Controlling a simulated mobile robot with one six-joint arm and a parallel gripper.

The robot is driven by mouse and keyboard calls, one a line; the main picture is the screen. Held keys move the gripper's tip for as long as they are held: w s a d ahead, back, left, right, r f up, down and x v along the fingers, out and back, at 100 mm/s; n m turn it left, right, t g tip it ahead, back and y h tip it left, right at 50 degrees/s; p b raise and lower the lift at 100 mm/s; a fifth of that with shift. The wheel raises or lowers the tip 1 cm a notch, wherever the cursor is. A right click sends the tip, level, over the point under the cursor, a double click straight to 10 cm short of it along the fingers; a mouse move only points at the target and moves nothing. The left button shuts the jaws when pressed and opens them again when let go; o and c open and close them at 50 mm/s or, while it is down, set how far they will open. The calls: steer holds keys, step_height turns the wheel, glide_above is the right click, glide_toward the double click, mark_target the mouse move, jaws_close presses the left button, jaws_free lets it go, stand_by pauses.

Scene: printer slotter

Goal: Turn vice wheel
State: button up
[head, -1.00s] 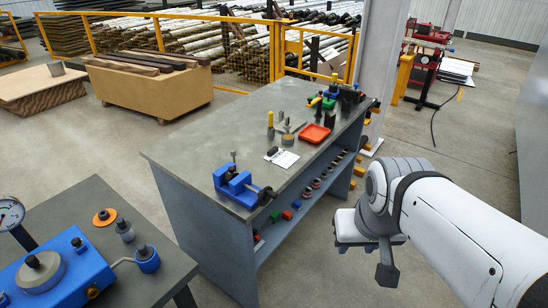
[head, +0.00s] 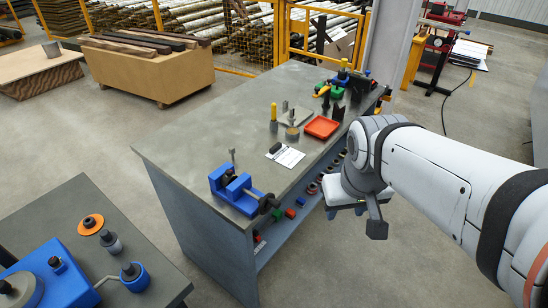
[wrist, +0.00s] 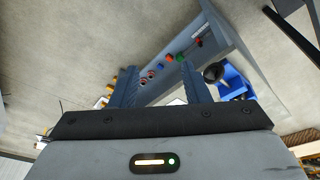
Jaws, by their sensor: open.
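A blue vice (head: 238,190) sits on the near edge of the grey workbench (head: 185,140). Its dark wheel (head: 268,203) faces the bench's front edge, toward my arm. In the wrist view the blue vice (wrist: 238,88) and its dark wheel (wrist: 214,73) show right of my gripper's right finger. My gripper (wrist: 160,85) is open and empty, its two dark fingers apart. In the head view my gripper is mostly hidden behind the wrist; my arm's end hangs in front of the bench, to the right of the vice and apart from it.
A red tray (head: 322,127), a white paper sheet (head: 286,156) and several tools lie on the bench. Coloured small parts (head: 290,213) sit on its lower shelf. Another table (head: 60,215) with blue equipment stands at the lower left. Open floor lies right of the bench.

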steer(key=w+a+f+n+b, duration=0.2)
steer(key=w+a+f+n, duration=0.25)
steer(key=w+a, duration=0.35)
steer(key=n+g+h, duration=0.1)
steer(key=n, duration=0.4)
glide_above(273, 200)
steer(key=s+a, duration=0.1)
steer(key=s, duration=0.1)
steer(key=s+a+x, duration=0.1)
steer(key=x, duration=0.4)
steer(key=shift+m, duration=0.25)
steer(key=x, duration=0.7)
steer(key=shift+w+d+f, duration=0.25)
steer(key=shift+w+d, duration=0.05)
jaws_close()
